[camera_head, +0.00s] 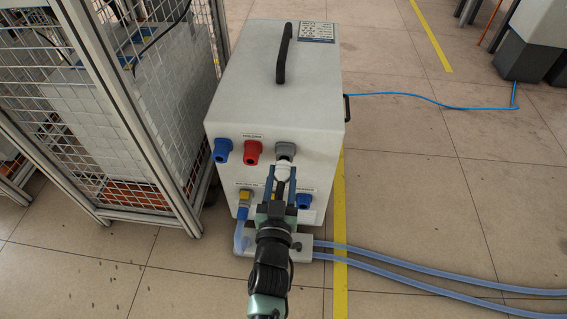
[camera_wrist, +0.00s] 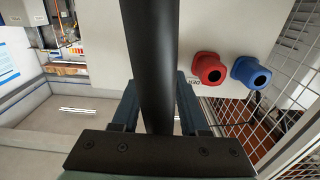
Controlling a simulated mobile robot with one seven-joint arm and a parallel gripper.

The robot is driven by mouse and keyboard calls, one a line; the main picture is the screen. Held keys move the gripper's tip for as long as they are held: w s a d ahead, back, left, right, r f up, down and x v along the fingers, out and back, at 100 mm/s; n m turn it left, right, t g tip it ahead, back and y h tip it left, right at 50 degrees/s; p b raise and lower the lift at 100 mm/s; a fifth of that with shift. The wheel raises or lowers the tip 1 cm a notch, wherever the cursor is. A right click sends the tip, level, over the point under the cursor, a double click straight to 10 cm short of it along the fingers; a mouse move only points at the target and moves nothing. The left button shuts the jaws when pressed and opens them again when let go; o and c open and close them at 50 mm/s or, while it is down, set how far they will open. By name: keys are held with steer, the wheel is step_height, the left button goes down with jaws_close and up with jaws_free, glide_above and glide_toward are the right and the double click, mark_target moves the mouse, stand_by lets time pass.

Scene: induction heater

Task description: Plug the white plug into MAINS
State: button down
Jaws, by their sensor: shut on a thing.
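The white plug (camera_head: 283,173) is between my fingertips, directly at the grey socket (camera_head: 285,150) on the front of the white heater box. The plug's end touches or enters the socket; how deep it sits I cannot tell. My gripper (camera_head: 282,177) is shut on the plug, with one blue-grey finger on each side. In the wrist view a thick black cylinder (camera_wrist: 155,55) runs between the fingers and hides the plug and grey socket. The label above the sockets is too small to read.
The heater box (camera_head: 240,95) has a blue socket (camera_head: 221,150) and red socket (camera_head: 252,152) left of the grey one. A yellow-and-blue hose fitting (camera_head: 244,197) sits lower. A mesh cage (camera_head: 130,120) stands close on the left. Blue hoses (camera_head: 420,281) run right along the floor.

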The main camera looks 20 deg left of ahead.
mark_target(281, 183)
steer(key=shift+p+v, duration=0.45)
steer(key=shift+v, duration=1.65)
